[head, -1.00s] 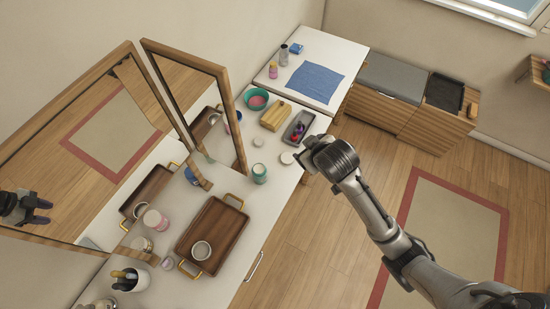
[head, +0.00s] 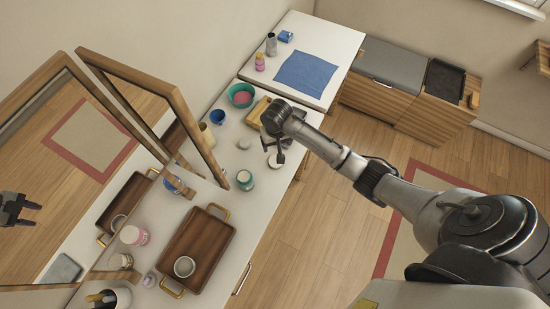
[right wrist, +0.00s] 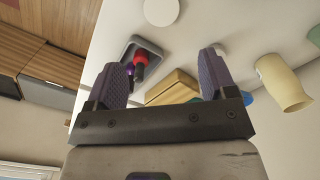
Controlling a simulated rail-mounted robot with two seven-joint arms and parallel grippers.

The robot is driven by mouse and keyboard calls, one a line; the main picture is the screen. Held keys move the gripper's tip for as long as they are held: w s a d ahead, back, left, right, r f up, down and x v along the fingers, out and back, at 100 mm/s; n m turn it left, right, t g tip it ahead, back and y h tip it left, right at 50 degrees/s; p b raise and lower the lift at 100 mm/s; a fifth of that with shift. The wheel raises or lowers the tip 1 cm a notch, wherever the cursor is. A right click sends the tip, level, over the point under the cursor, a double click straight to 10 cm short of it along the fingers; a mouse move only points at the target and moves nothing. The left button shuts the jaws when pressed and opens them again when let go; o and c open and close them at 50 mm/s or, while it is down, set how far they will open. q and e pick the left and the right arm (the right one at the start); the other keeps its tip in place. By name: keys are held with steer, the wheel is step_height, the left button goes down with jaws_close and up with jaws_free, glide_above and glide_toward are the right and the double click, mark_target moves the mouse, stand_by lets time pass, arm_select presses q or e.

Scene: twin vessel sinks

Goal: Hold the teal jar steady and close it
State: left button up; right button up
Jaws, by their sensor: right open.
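The teal jar (head: 245,180) stands upright on the white counter, beside the mirror's right panel. Its top looks pale, and I cannot tell whether a lid sits on it. A teal shape at the right edge of the right wrist view (right wrist: 314,37) looks like the same jar. A pale round disc (head: 243,143) lies behind the jar, and another (head: 275,161) lies near the counter's front edge; either may be a lid. My right gripper (head: 276,153) is open and empty above the counter, beyond and right of the jar. My left gripper is not directly in view; a gripper shows in the mirror.
A wooden tray (head: 221,232) holding a small cup (head: 184,266) stands nearer. A teal bowl (head: 241,95), a wooden box (head: 259,109) and a dark grey tray (right wrist: 148,49) with red and purple items stand farther back. The mirror (head: 178,105) borders the counter's left.

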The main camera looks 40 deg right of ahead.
step_height(320, 180, down, 8)
steer(key=shift+r+b, duration=0.2)
steer(key=shift+b, duration=0.4)
steer(key=shift+f, duration=0.55)
steer(key=shift+a+f+b, duration=0.15)
steer(key=shift+f+b, duration=0.4)
steer(key=shift+f, duration=2)
steer(key=c, duration=0.7)
